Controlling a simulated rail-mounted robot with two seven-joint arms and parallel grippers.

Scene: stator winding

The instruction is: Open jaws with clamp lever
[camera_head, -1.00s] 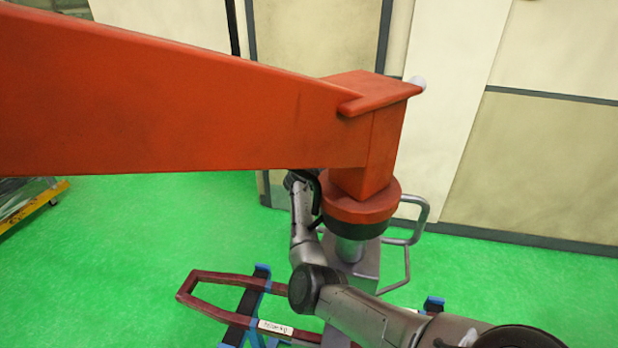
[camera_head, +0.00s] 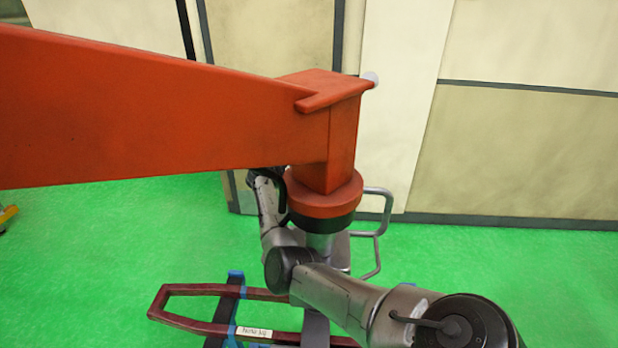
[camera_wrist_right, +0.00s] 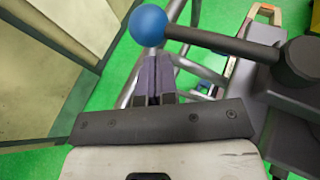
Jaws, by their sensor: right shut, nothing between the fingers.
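In the right wrist view, the clamp lever is a dark bar (camera_wrist_right: 225,42) with a blue ball knob (camera_wrist_right: 148,25) at its left end and a round dark hub (camera_wrist_right: 301,62) at the right. My right gripper (camera_wrist_right: 155,62) is shut and empty, its fingertips just below the knob in the picture. I cannot tell whether they touch it. In the head view my right arm reaches behind the orange machine head (camera_head: 335,135), and its gripper is hidden or too unclear to see. The jaws cannot be made out. My left gripper is not in view.
A large orange beam (camera_head: 150,110) fills the upper left of the head view. Below it are a maroon loop-shaped frame (camera_head: 180,289) with blue holders (camera_head: 236,275) and bent metal handles (camera_head: 378,190). Pale wall panels (camera_head: 530,150) stand behind. Green floor at right is clear.

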